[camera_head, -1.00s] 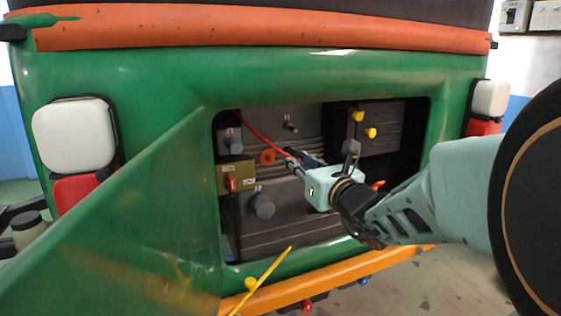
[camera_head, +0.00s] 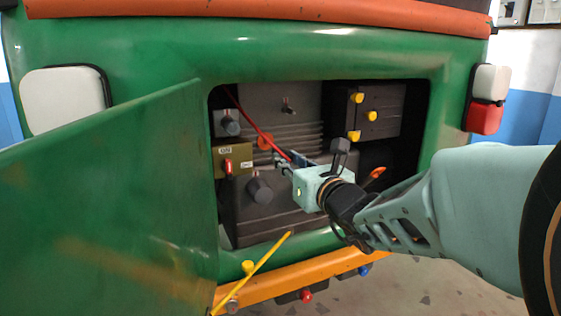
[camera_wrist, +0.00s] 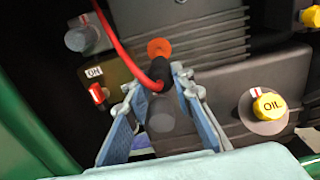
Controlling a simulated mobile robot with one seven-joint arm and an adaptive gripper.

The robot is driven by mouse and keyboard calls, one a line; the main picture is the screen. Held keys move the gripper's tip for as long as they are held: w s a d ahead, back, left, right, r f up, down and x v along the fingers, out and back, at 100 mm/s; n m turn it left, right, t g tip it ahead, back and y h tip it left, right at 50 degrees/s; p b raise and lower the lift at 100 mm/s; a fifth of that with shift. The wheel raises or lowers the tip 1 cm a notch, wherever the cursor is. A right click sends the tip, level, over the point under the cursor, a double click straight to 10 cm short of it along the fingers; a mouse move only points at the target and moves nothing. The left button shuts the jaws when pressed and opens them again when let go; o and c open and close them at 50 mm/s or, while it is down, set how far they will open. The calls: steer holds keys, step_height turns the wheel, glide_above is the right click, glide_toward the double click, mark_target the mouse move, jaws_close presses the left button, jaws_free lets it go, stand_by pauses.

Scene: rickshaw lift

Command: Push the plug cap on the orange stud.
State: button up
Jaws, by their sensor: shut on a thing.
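The orange stud (camera_head: 264,142) sticks out of the dark engine block inside the open bay. It also shows in the wrist view (camera_wrist: 158,48), above the fingertips. My gripper (camera_head: 284,166) is inside the bay, just below and right of the stud. In the wrist view my gripper (camera_wrist: 160,100) has its two blue fingers on either side of the dark plug cap (camera_wrist: 160,118), shut on it. A red cable (camera_wrist: 112,42) runs down to the cap.
The green hatch door (camera_head: 110,200) stands open at left. A brass box with a red switch (camera_head: 228,166) and grey knobs (camera_head: 260,190) are left of my gripper. Yellow caps (camera_head: 370,116) are upper right. A yellow rod (camera_head: 255,268) leans below the opening.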

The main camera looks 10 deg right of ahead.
mark_target(278, 147)
steer(key=shift+w+a+r+b, duration=0.15)
steer(key=shift+w+a+b, duration=0.05)
steer(key=shift+w, duration=0.25)
steer(key=shift+w+a+r+b, duration=0.1)
steer(key=shift+w+a+b, duration=0.1)
steer(key=shift+w, duration=0.25)
stand_by(0.5)
steer(key=shift+b+x, duration=0.6)
steer(key=shift+x, duration=1.35)
steer(key=shift+w+f+b, duration=0.1)
steer(key=shift+w+b, duration=0.05)
steer(key=shift+b, duration=0.35)
stand_by(0.6)
steer(key=shift+w+a+b, duration=0.1)
steer(key=shift+w+b, duration=0.35)
steer(key=shift+b, duration=0.05)
stand_by(1.6)
steer(key=o, duration=1.2)
steer(key=shift+c, duration=0.2)
steer(key=shift+c, duration=0.7)
